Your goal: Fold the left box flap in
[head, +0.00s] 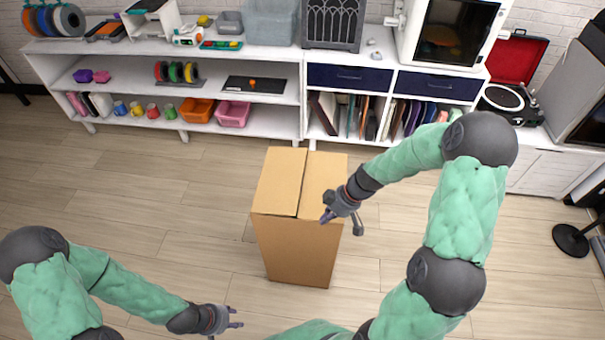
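A tall brown cardboard box (290,255) stands on the floor in the middle of the head view. Its left flap (279,180) lies over the left half of the top, flat or nearly flat. The right flap (318,178) covers the right half, with a seam between them. My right gripper (342,218) is at the front right corner of the box top, its fingers spread; whether it touches the right flap is unclear. My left gripper (225,323) is low at the front left, apart from the box, with spread fingers and nothing held.
A white shelf unit (110,50) with spools, cups and bins stands behind the box. A cabinet with dark blue drawers (350,77) and a record player (505,98) are to its right. A dark round stand base (572,240) is at far right. Floor left of the box is clear.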

